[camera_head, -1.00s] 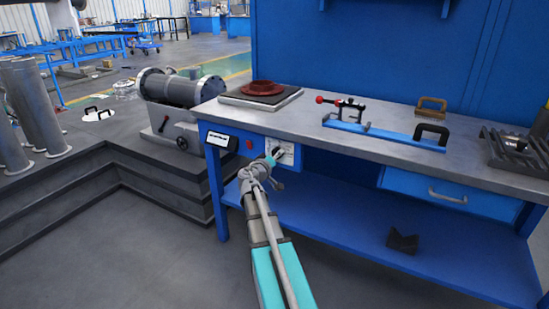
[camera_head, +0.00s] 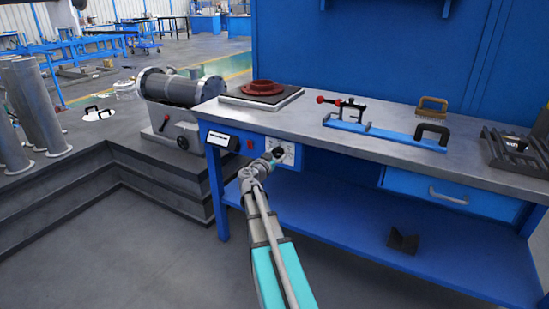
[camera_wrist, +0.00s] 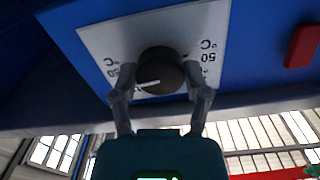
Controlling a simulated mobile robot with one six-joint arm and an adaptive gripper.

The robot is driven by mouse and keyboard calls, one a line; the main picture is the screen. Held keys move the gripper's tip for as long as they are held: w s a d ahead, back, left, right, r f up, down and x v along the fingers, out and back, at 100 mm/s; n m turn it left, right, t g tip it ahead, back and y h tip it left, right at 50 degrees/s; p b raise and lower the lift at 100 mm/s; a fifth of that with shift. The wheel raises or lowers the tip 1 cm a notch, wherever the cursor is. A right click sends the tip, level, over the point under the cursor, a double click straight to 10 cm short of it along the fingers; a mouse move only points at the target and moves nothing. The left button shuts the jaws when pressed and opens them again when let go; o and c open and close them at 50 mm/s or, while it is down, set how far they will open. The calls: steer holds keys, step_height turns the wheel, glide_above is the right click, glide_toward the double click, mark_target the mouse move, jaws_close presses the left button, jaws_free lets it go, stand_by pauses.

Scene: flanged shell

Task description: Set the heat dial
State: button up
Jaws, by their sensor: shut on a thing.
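The heat dial (camera_wrist: 160,72) is a dark round knob with a white pointer line, mounted on a pale scale plate (camera_wrist: 110,42) marked in °C. In the wrist view the pointer runs toward the lower left of the picture. My gripper (camera_wrist: 160,88) has one finger on each side of the dial and is shut on it. In the head view my gripper (camera_head: 274,158) is at the plate (camera_head: 287,152) on the bench's front panel, and the arm partly hides the dial.
A red button (camera_wrist: 303,46) and a display box (camera_head: 222,141) sit beside the plate. Above, a hot plate (camera_head: 260,98) bears a red flanged ring (camera_head: 261,87). A blue clamp fixture (camera_head: 385,131) lies on the bench. The floor in front is clear.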

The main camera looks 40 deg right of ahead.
steer(key=shift+s+d+m, duration=0.1)
steer(key=shift+s+m, duration=0.05)
steer(key=shift+m, duration=0.65)
steer(key=shift+s+d+m, duration=0.1)
steer(key=shift+m, duration=0.7)
steer(key=o, duration=1)
steer(key=shift+s+r, duration=0.1)
steer(key=shift+o, duration=0.7)
steer(key=shift+a, duration=0.1)
steer(key=shift+w, duration=0.2)
steer(key=shift+a, duration=0.15)
steer(key=v, duration=1.1)
steer(key=shift+s+a, duration=0.2)
steer(key=shift+a, duration=0.15)
